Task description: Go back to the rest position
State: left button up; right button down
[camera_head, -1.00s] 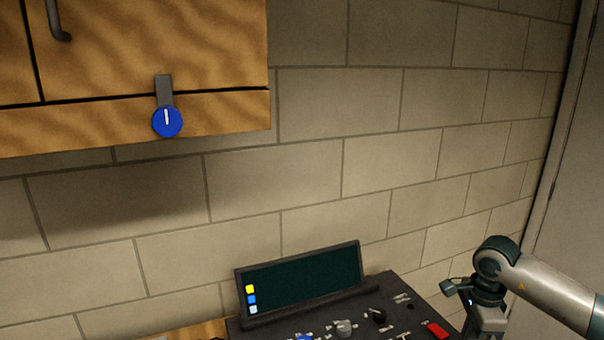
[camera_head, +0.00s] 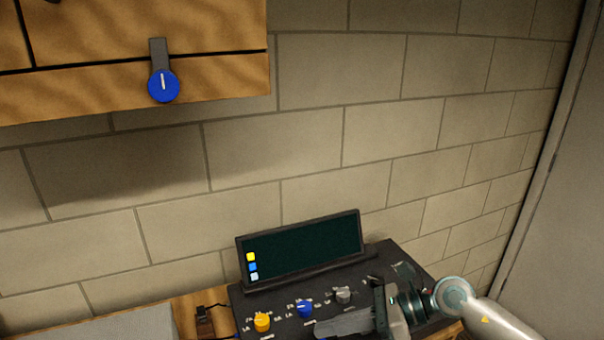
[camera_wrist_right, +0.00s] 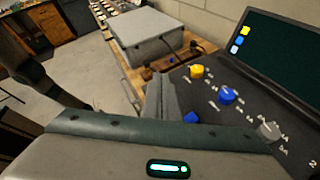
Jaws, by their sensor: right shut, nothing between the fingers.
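My right gripper (camera_head: 322,328) reaches in from the lower right of the head view, over the front of the black control panel (camera_head: 235,298). Its grey fingers point left and are shut with nothing between them. In the right wrist view the fingers (camera_wrist_right: 163,98) stand up in the middle, in front of part of the panel. I cannot tell the exact gap between fingers and panel. My left gripper is not in view.
The panel carries a yellow knob (camera_head: 262,323), a blue knob (camera_head: 305,308), a grey knob (camera_head: 343,294) and a dark screen (camera_head: 305,250). A grey box (camera_wrist_right: 153,30) stands beyond it. A wooden cabinet (camera_head: 120,88) hangs upper left. Open floor (camera_wrist_right: 85,75) shows left.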

jog(key=a+r+m+t+y, duration=0.45)
jog(key=r+m+y, duration=0.2)
jog(key=r, duration=0.25)
jog(key=w+d+r+m+t+h, duration=0.3)
jog(key=d+m+t, duration=0.2)
jog(key=m+t, duration=0.6)
jog(key=s+d+f+m+h, duration=0.3)
jog(key=d+f+m+h, duration=1.3)
jog(key=m, duration=0.7)
jog(key=s+f+m+g, duration=0.4)
jog(key=s+f+g, duration=0.2)
jog(key=s+f, duration=0.6)
jog(key=s+f+m+g, duration=0.4)
jog(key=s+f+g, duration=0.3)
jog(key=s, duration=0.8)
notch_tip(320, 180, down, 33)
jog(key=s+b, duration=0.2)
jog(key=b, duration=0.2)
jog(key=s+d+f+g+b, duration=0.2)
jog(key=s+d+f+b, duration=0.1)
jog(key=s+f, duration=1.4)
notch_tip(320, 180, down, 4)
jog(key=shift+s+d+r+n+h, duration=0.15)
jog(key=shift+s+d+n+h, duration=0.05)
jog(key=shift+s+n+h, duration=0.2)
